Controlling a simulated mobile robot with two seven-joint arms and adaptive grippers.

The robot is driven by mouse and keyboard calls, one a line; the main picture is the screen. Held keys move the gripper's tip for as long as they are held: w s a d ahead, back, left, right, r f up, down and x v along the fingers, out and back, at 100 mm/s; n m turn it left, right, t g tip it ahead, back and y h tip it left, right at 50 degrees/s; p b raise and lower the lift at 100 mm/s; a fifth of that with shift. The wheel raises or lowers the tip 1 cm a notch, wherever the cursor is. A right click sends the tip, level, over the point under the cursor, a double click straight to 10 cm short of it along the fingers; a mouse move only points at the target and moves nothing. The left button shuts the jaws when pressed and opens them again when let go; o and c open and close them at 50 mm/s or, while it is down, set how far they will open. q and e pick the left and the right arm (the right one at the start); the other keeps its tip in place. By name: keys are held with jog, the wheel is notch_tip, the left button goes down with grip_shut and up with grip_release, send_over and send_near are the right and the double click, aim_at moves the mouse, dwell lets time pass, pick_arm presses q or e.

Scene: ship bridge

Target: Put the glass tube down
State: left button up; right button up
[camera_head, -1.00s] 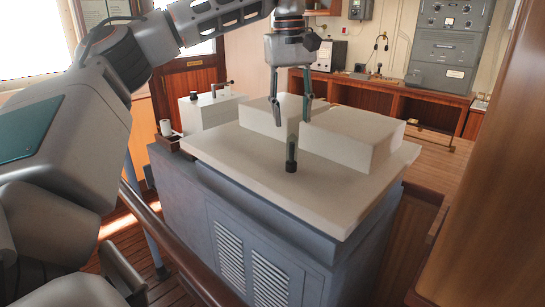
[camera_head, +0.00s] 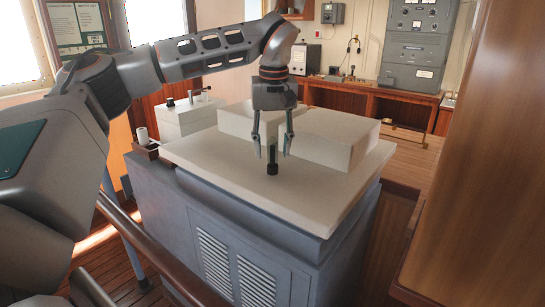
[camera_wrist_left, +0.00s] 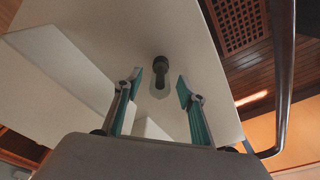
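The glass tube (camera_head: 272,167) stands upright on the pale top (camera_head: 225,164) of the grey cabinet; its dark end is at the bottom and its clear part is hard to see. My left gripper (camera_head: 272,152) points down over it, with its fingers apart on either side of the tube's upper part. In the left wrist view the tube (camera_wrist_left: 161,77) shows between and beyond the open fingertips (camera_wrist_left: 160,87), with clear gaps on both sides. I see no finger touching it. My right gripper is not in view.
White blocks (camera_head: 335,140) rise from the cabinet top just behind the gripper. A small white box (camera_head: 190,119) stands behind at the left. A wooden rail (camera_head: 150,247) runs along the front left. The front of the cabinet top is bare.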

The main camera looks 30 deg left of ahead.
pick_arm(q)
jog(key=shift+c, duration=0.5)
grip_shut()
notch_tip(320, 180, up, 10)
jog(key=shift+f, duration=0.1)
